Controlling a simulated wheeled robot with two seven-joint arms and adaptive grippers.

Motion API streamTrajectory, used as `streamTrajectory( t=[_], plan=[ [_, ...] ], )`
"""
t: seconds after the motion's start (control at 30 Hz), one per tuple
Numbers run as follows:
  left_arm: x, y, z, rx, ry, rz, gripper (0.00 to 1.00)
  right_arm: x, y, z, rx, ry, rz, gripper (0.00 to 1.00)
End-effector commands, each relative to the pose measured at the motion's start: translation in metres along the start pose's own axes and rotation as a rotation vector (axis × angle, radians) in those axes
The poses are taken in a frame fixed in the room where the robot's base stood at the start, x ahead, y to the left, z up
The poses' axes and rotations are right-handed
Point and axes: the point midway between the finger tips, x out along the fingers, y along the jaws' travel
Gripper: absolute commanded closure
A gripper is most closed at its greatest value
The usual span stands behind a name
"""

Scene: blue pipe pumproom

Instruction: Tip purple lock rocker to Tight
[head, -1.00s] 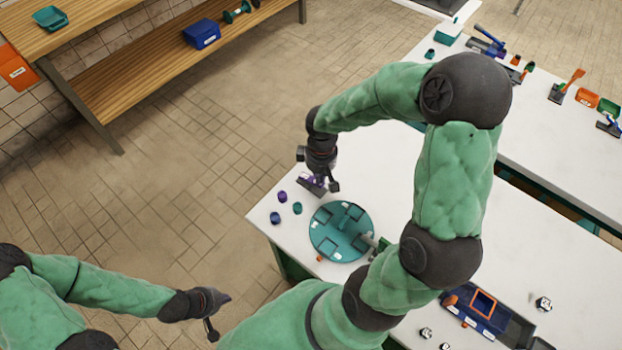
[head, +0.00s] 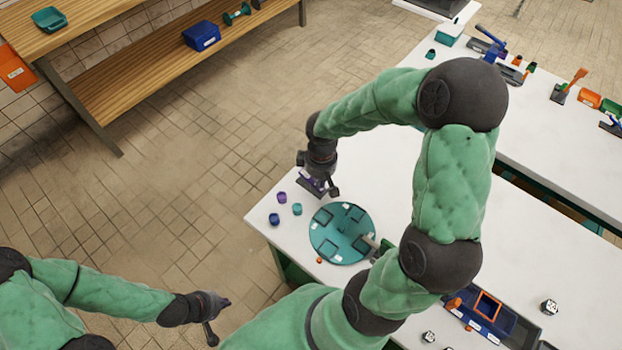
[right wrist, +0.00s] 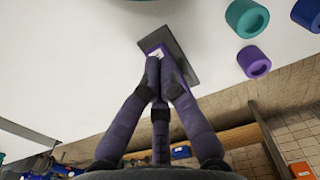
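The purple lock rocker (right wrist: 163,38) sits on a dark flat plate on the white table in the right wrist view. A small white label shows on it beside the fingertips. In the head view the rocker (head: 308,187) is partly hidden under my right gripper (head: 318,186). In the right wrist view the fingers of my right gripper (right wrist: 162,64) are close together, with their tips at or just over the rocker. Contact and the rocker's exact tilt cannot be told. My left gripper (head: 216,318) hangs over the floor at lower left, away from the table; its finger opening is unclear.
A round teal plate (head: 341,254) with dark squares lies near the rocker. Small purple (head: 281,197), teal (head: 297,209) and blue (head: 274,219) cylinders stand near the table edge. A blue tray (head: 512,322) lies at lower right. A second white table stands behind.

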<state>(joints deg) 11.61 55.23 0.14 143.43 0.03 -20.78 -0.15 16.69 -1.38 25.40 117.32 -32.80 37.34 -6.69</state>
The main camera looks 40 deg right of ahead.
Motion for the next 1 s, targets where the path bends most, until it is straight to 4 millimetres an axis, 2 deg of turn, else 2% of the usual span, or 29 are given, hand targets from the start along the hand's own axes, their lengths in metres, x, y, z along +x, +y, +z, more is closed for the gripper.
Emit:
streamTrajectory(
  t=[0.47,1.0],
  plan=[
    [-0.001,0.000,0.000,0.000,0.000,0.000,1.00,0.001,-0.001,0.000,-0.001,-0.001,-0.001,1.00],
    [-0.032,0.011,0.001,0.000,0.000,0.000,1.00,-0.039,0.000,0.000,-0.001,0.000,0.000,1.00]
  ],
)
